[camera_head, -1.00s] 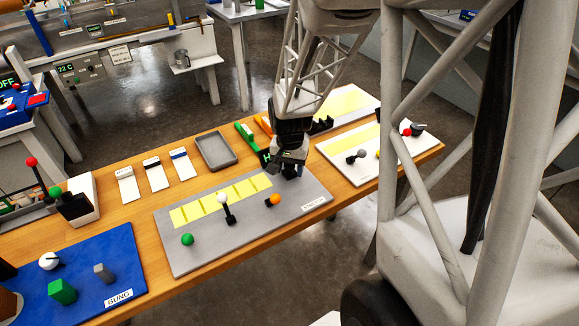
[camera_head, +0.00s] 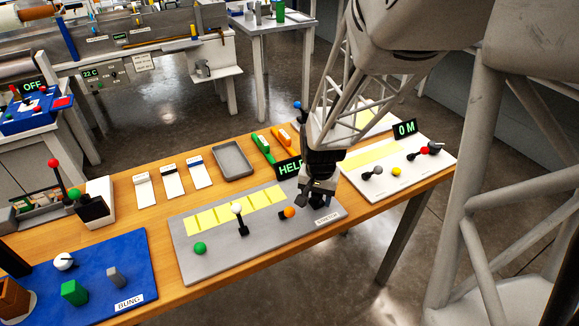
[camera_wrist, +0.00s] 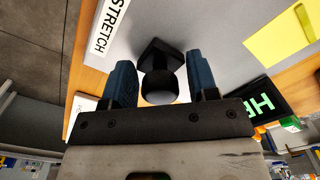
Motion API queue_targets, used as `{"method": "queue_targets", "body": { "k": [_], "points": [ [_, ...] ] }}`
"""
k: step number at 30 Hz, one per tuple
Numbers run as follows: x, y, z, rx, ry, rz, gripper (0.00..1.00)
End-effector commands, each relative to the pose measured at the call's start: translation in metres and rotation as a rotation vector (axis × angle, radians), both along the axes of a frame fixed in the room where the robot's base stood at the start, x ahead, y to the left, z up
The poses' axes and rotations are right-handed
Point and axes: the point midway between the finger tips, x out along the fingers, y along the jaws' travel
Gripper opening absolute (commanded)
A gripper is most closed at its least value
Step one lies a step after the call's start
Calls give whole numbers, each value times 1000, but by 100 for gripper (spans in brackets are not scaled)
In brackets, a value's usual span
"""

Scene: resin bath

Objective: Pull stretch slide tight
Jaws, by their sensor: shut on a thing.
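The grey stretch panel (camera_head: 300,235) lies on the wooden bench and bears a STRETCH label (camera_head: 328,215). My gripper (camera_head: 317,198) is low over its right end, just behind the label. In the wrist view, a dark round slide knob (camera_wrist: 158,86) on a square black base sits between my two blue fingers, and my gripper (camera_wrist: 161,75) is shut on it. In the head view my gripper mostly hides this knob. A green HELD display (camera_head: 289,168) is partly hidden behind the gripper; part of it shows in the wrist view (camera_wrist: 258,104).
The stretch panel also bears a green knob (camera_head: 199,248), a white-tipped lever (camera_head: 239,224), an orange knob (camera_head: 287,212) and yellow strips. A white panel (camera_head: 415,175) with several knobs and a 0 M display (camera_head: 405,129) is to the right. A grey tray (camera_head: 233,161) stands behind.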

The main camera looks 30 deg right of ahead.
Motion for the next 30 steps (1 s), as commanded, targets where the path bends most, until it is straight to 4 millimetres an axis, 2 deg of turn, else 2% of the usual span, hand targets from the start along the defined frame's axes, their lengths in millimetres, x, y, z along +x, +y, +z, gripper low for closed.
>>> {"method": "queue_targets", "body": {
  "k": [8,9,23,30],
  "points": [
    [-4,0,0,1,6,0,11],
    [-4,0,0,1,6,0,58],
    [-3,0,0,1,5,0,58],
    [-2,0,11,0,1,0,58]
  ]
}}
